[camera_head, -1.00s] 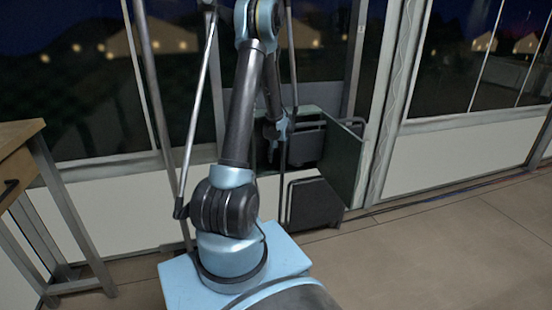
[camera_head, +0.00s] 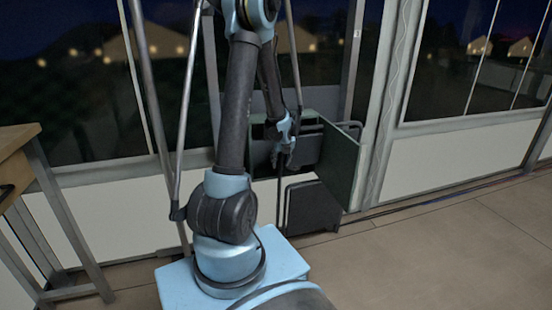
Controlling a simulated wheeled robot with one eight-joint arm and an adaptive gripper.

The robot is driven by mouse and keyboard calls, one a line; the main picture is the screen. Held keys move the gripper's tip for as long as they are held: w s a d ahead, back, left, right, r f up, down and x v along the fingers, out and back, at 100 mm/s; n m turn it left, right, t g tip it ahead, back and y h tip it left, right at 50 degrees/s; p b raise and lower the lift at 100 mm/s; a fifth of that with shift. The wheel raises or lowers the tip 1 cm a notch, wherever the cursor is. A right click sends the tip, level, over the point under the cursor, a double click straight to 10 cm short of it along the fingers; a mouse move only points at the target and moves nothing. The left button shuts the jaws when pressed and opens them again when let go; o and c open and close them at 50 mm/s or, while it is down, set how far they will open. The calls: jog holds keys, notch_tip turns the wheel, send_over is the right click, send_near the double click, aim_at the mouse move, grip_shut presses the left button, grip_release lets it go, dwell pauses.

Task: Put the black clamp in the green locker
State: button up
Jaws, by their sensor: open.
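The green locker (camera_head: 340,165) stands by the wall right of my arm. A green panel that looks like its open door points outward, and its inside is dark. My gripper (camera_head: 284,160) is small in the view, in front of the locker's opening at its left side. It is open. I cannot tell whether it is just outside the opening or a little inside. I cannot make out the black clamp; my arm hides part of the locker.
A dark box or cart (camera_head: 312,206) stands on the floor under the locker. A wooden table (camera_head: 18,140) with metal legs is at the far left. Thin upright poles stand beside my arm. The tiled floor (camera_head: 440,240) at the right is clear.

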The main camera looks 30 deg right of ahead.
jog(key=s+a, duration=0.1)
jog(key=s, duration=0.3)
jog(key=s+a+r+n, duration=0.1)
jog(key=a+r+n, duration=0.3)
jog(key=a+n, duration=0.3)
jog(key=a+r+n+g+y, duration=0.1)
jog(key=a+r+n, duration=0.35)
jog(key=a, duration=0.45)
jog(key=s+a+r+n, duration=0.1)
jog(key=a+r+n, duration=0.2)
jog(key=a+n, duration=0.45)
jog(key=s+a+n+g, duration=0.1)
jog(key=s+a+n, duration=1.5)
jog(key=n, duration=0.4)
jog(key=shift+s+a+f, duration=0.2)
jog(key=shift+a+f, duration=0.15)
jog(key=shift+a, duration=0.35)
